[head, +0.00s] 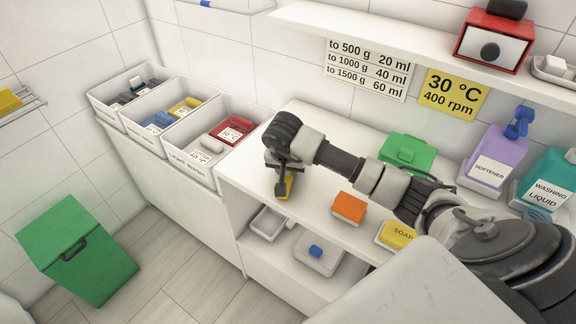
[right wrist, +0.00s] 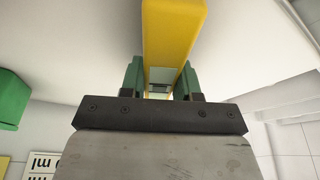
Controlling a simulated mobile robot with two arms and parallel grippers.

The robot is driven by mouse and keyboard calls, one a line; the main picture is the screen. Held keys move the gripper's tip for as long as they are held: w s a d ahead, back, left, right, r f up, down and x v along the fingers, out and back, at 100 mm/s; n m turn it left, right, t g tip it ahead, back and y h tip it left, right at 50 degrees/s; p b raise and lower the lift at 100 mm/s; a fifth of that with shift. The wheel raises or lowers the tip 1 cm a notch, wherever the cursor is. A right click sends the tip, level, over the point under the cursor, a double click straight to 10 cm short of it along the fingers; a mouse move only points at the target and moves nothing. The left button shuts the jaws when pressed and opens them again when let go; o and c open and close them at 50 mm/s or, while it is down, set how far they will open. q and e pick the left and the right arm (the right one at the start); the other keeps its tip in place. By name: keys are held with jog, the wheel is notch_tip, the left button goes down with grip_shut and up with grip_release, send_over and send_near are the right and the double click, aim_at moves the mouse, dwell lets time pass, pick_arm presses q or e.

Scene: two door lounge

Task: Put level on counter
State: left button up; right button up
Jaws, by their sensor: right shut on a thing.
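The level is a yellow bar (head: 286,187), mostly hidden under my right gripper (head: 282,176) in the head view. In the right wrist view the level (right wrist: 174,28) runs away from between the two green fingers of the right gripper (right wrist: 160,82). The right gripper is shut on it. The gripper points down over the left end of the white counter (head: 318,184). I cannot tell whether the level touches the counter top. My left gripper is not in view.
An orange box (head: 349,208), a yellow soap box (head: 396,235) and a green box (head: 407,153) stand on the counter, with a purple softener bottle (head: 491,158) further right. Laundry bins (head: 190,165) adjoin its left side. A shelf (head: 400,45) hangs above.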

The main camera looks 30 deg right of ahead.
jog(key=o, duration=1)
jog(key=shift+f, duration=0.1)
jog(key=shift+c, duration=0.2)
jog(key=shift+r, duration=0.25)
jog(key=b+v, duration=0.1)
jog(key=v, duration=1)
jog(key=shift+s+r, duration=0.15)
jog(key=shift+r, duration=0.2)
jog(key=shift+a+f, duration=0.1)
jog(key=shift+a, duration=0.05)
